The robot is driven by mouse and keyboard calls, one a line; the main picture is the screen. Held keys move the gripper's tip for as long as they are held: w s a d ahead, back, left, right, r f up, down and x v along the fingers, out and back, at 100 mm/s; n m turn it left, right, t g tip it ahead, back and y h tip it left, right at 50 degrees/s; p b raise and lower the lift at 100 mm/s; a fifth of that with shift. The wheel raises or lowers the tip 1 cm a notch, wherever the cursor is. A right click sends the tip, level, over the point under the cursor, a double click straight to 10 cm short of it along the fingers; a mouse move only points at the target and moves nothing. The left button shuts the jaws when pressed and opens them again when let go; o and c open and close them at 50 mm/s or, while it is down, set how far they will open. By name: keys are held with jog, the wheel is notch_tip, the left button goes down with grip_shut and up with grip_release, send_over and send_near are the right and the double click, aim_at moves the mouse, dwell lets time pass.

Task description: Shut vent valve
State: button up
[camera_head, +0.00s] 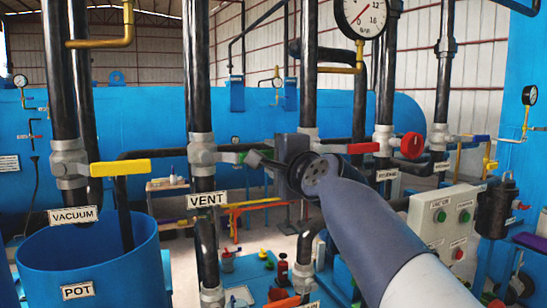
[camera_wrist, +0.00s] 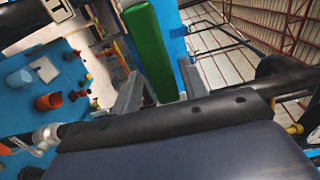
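The vent valve (camera_head: 202,150) sits on a black vertical pipe, above the VENT label (camera_head: 207,199). Its green handle (camera_head: 232,148) sticks out level to the right of the pipe. My gripper (camera_head: 254,157) is at the handle's right end, and my arm partly hides that area. In the wrist view the green handle (camera_wrist: 150,45) runs between the two grey fingers of my gripper (camera_wrist: 161,76). The fingers are apart, one on each side of the handle. A gap shows on the left; I cannot tell whether the right finger touches it.
A yellow handle (camera_head: 120,167) is on the vacuum pipe at left, above a blue pot (camera_head: 90,268). A red handle (camera_head: 350,148) and a red round knob (camera_head: 412,145) are to the right. A control box (camera_head: 445,220) stands at right. Pipes crowd the area around my arm.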

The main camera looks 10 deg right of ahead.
jog(key=b+v, duration=0.2)
jog(key=v, duration=0.8)
jog(key=shift+s, duration=0.4)
jog(key=shift+r, duration=0.1)
jog(key=p+x, duration=0.2)
jog(key=x, duration=0.8)
jog(key=shift+w, duration=0.4)
jog(key=shift+r, duration=0.1)
